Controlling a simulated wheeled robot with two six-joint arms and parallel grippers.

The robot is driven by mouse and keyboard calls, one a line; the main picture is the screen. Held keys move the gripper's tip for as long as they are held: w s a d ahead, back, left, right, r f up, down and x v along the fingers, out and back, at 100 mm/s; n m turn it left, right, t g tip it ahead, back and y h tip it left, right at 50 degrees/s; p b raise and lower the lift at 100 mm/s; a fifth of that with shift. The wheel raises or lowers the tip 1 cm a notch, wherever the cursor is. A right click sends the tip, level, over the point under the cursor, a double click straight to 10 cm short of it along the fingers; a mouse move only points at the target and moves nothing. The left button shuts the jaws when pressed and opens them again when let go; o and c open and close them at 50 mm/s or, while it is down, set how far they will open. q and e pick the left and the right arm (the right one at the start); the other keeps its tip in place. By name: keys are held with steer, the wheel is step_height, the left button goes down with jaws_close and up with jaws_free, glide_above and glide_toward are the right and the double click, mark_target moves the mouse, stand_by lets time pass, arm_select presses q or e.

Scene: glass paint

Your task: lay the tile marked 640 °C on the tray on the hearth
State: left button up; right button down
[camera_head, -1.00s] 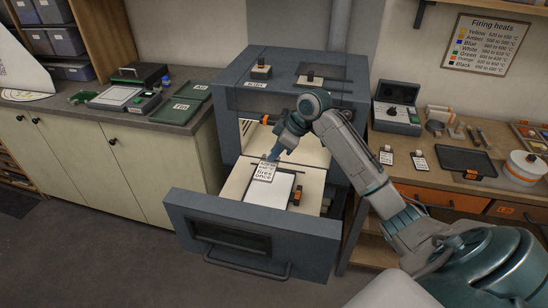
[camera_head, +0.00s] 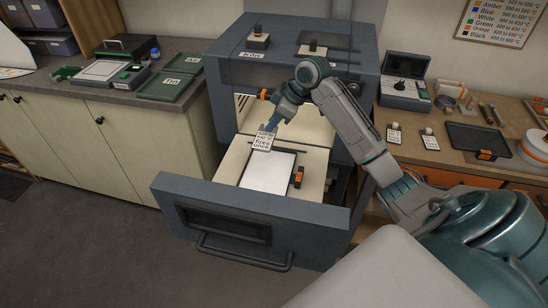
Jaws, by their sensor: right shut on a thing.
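My right gripper (camera_head: 271,127) reaches over the kiln's open drawer from the right and is shut on a small pale tile (camera_head: 262,141). The tile's lower lines read "fires once"; its upper marking is too small to read surely. The tile appears at the far edge of a flat white rectangle with a thin dark edge, which looks like the tray (camera_head: 268,174), on the pale hearth (camera_head: 231,163). I cannot tell whether tile and tray touch. My left gripper is not in view.
A black item with an orange tag (camera_head: 298,177) lies right of the white rectangle. The grey drawer front (camera_head: 170,197) stands nearest me. The right bench holds two small labelled tiles (camera_head: 394,135) (camera_head: 430,140) and a dark tray (camera_head: 477,137). Green trays (camera_head: 168,88) lie on the left counter.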

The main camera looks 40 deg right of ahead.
steer(key=f+b, duration=0.4)
steer(key=f, duration=0.2)
steer(key=f+b, duration=0.5)
steer(key=f, duration=0.2)
steer(key=shift+w+d, duration=0.15)
steer(key=shift+w, duration=0.05)
steer(key=shift+f+b, duration=0.35)
steer(key=shift+f, duration=0.15)
steer(key=shift+f+b, duration=0.85)
steer(key=shift+b, duration=0.1)
steer(key=shift+f, duration=0.15)
steer(key=shift+s+d+p, duration=0.1)
steer(key=shift+d+p, duration=0.05)
steer(key=shift+p, duration=0.2)
